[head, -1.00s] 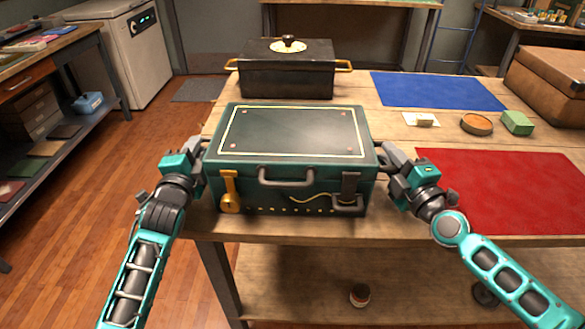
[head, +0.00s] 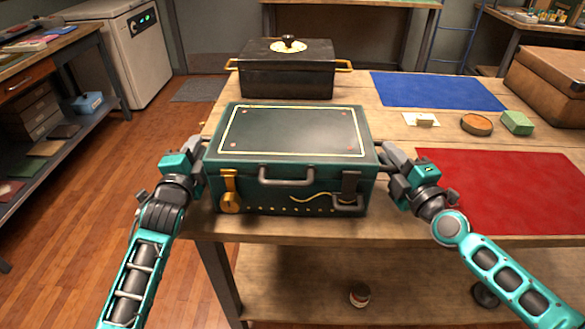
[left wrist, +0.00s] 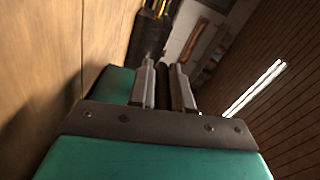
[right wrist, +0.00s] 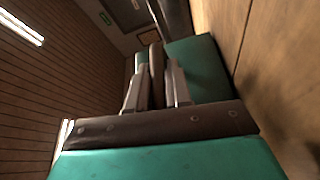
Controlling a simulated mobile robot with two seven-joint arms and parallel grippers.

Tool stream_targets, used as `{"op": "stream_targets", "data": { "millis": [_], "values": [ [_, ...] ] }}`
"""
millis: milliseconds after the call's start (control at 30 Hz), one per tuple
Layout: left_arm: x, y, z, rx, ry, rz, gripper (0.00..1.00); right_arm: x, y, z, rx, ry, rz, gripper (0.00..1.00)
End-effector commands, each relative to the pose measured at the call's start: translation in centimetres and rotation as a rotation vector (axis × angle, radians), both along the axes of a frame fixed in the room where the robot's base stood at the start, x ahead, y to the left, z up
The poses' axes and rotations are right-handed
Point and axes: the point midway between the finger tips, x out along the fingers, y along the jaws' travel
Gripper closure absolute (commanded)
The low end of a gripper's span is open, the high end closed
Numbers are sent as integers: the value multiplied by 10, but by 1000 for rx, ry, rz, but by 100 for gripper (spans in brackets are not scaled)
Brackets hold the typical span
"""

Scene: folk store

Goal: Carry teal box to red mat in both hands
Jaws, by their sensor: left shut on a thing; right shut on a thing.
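The teal box (head: 285,135) is at the front left of the wooden table, upright, with a dark lid, gold trim and a front handle. My left gripper (head: 200,150) is shut on a handle at the box's left side; the fingers also show in the left wrist view (left wrist: 165,85). My right gripper (head: 383,153) is shut on a handle at the right side, seen too in the right wrist view (right wrist: 157,85). Whether the box touches the table is hard to tell.
A black lidded pot (head: 287,75) stands behind the box. A blue mat (head: 437,90) lies at the back. A small white block (head: 421,119), a round dish (head: 476,125) and a green block (head: 517,122) lie between the mats. A brown case (head: 555,80) stands at the right.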

Motion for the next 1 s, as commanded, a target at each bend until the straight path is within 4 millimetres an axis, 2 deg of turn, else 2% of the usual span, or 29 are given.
{"op": "stream_targets", "data": {
  "millis": [333,567,1000],
  "values": [
    [0,1,2,-5,-4,2,100,-1,0,-3,0,9,2,100],
    [1,1,8,-5,-10,2,100,0,0,3,1,3,0,100],
    [1,1,40,-4,-9,2,100,0,-1,37,0,-2,0,100]
  ]
}}
